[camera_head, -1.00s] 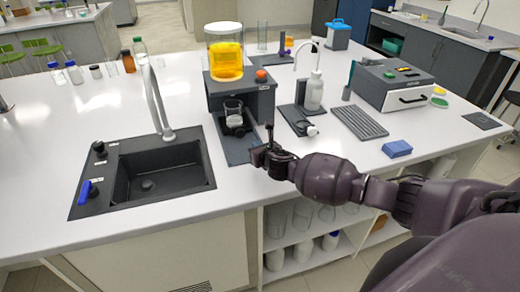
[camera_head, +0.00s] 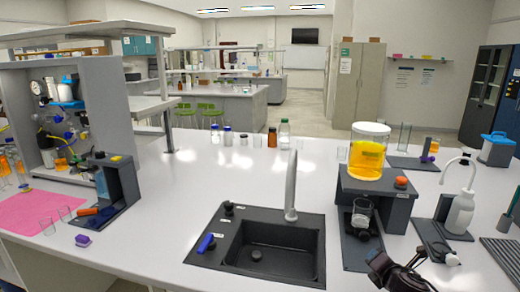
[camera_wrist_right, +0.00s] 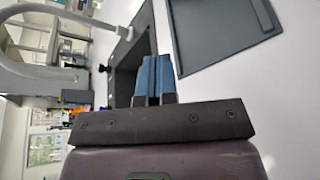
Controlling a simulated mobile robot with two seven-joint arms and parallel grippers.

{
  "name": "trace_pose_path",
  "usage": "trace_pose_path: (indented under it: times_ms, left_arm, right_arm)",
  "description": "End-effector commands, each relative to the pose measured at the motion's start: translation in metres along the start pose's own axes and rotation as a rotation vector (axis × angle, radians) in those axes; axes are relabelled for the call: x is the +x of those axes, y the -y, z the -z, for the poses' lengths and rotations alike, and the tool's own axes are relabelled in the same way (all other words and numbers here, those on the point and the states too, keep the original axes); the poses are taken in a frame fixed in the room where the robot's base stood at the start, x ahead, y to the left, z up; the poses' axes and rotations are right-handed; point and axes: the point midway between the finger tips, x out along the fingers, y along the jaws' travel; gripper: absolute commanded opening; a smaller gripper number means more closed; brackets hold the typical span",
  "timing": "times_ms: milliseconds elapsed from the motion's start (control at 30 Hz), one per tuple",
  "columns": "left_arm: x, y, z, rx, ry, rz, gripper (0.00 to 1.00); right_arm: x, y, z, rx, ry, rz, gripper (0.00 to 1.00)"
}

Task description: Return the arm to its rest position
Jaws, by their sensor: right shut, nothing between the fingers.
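My right gripper (camera_head: 380,262) shows at the lower edge of the head view, dark, just in front of the dark stand. Its fingers are shut and empty in the right wrist view (camera_wrist_right: 154,78), with the white bench and the black sink beyond them. Most of my right arm is below the head view. My left arm and gripper are not in view.
The black sink (camera_head: 262,250) with a tall tap (camera_head: 291,190) lies left of the gripper. A jar of yellow liquid (camera_head: 368,152) stands on a dark stand, with a small beaker (camera_head: 362,212) below. A white wash bottle (camera_head: 460,213) stands right.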

Motion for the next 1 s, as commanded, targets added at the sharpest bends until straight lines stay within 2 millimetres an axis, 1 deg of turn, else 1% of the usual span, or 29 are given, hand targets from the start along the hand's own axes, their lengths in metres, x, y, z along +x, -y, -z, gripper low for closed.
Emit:
trace_pose_path:
  times_ms: [33,100,167,233,367,400,433,500,600,700,800,1000]
  left_arm:
    - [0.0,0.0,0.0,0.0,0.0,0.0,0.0]
    - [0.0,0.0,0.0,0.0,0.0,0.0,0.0]
    - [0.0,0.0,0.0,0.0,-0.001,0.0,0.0]
    - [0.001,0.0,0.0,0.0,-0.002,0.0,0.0]
    - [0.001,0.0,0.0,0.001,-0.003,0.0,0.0]
    - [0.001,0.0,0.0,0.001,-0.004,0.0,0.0]
    - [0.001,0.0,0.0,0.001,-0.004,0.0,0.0]
    - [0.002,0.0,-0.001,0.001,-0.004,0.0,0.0]
    - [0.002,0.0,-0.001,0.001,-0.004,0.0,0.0]
    - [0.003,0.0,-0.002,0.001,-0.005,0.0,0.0]
    - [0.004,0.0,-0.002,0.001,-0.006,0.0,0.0]
    - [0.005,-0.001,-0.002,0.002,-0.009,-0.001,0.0]
  right_arm:
    - [-0.003,-0.01,0.007,0.121,-0.017,-0.023,0.0]
    - [-0.009,-0.019,0.018,0.31,-0.046,-0.045,0.0]
    - [-0.017,-0.025,0.03,0.479,-0.074,-0.057,0.0]
    - [-0.028,-0.028,0.046,0.686,-0.109,-0.064,0.0]
    - [-0.056,-0.025,0.079,1.101,-0.172,-0.05,0.0]
    - [-0.067,-0.022,0.09,1.235,-0.187,-0.04,0.0]
    - [-0.074,-0.019,0.097,1.325,-0.194,-0.032,0.0]
    - [-0.092,-0.011,0.11,1.516,-0.202,-0.011,0.0]
    - [-0.118,0.005,0.126,1.746,-0.191,0.02,0.0]
    - [-0.144,0.024,0.14,1.925,-0.159,0.05,0.0]
    - [-0.172,0.047,0.153,2.047,-0.103,0.08,0.0]
    - [-0.227,0.099,0.181,2.182,0.049,0.168,0.0]
